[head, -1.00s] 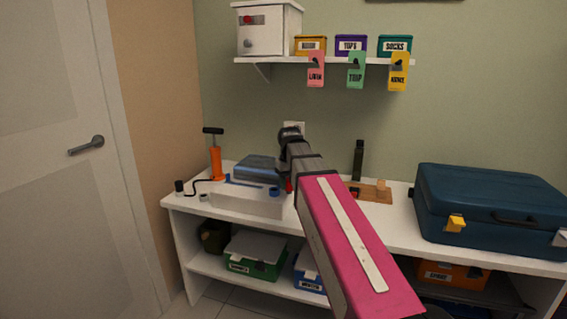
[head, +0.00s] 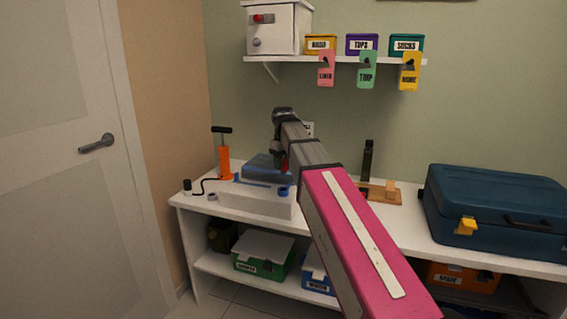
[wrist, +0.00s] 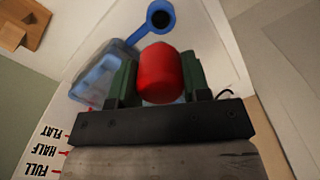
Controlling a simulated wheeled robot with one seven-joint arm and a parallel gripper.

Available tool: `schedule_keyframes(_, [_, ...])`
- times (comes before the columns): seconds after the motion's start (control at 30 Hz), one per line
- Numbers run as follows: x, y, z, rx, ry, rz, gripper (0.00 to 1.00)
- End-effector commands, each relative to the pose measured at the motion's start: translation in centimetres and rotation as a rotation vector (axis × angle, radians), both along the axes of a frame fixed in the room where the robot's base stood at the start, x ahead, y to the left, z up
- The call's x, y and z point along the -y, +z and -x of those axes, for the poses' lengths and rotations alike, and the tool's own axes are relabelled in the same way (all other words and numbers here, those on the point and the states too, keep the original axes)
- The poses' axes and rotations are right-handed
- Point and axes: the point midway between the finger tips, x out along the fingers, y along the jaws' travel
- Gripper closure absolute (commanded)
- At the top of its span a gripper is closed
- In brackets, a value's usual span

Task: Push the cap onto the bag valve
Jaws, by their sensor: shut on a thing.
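The cap (wrist: 160,72) is red and rounded. It sits between the green fingers of my gripper (wrist: 155,80) in the wrist view, and the gripper is shut on it. In the head view the arm hides most of my gripper (head: 282,163), with a bit of red showing. The bag (head: 257,166) is blue and lies on a white block; it shows as translucent blue in the wrist view (wrist: 98,72). The valve (head: 284,191) is a blue ring at the block's right end. In the wrist view the valve (wrist: 160,16) has a dark opening and lies beyond the cap, apart from it.
The white block (head: 240,203) stands on the white bench. An orange pump (head: 224,163) with a black hose stands left of it. A wooden stand (head: 380,193) and a dark blue suitcase (head: 495,210) are to the right. A shelf with hanging tags (head: 340,60) is above.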

Motion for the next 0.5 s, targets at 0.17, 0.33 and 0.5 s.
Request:
schedule_keyframes(0.17, [0.0, -1.1, 0.0, 0.0, 0.0, 0.0, 0.85])
schedule_keyframes(0.33, [0.0, -2.5, 0.1, -0.001, -0.001, 0.0, 0.85])
schedule_keyframes(0.5, [0.0, -4.0, 0.0, -0.001, -0.001, 0.001, 0.85])
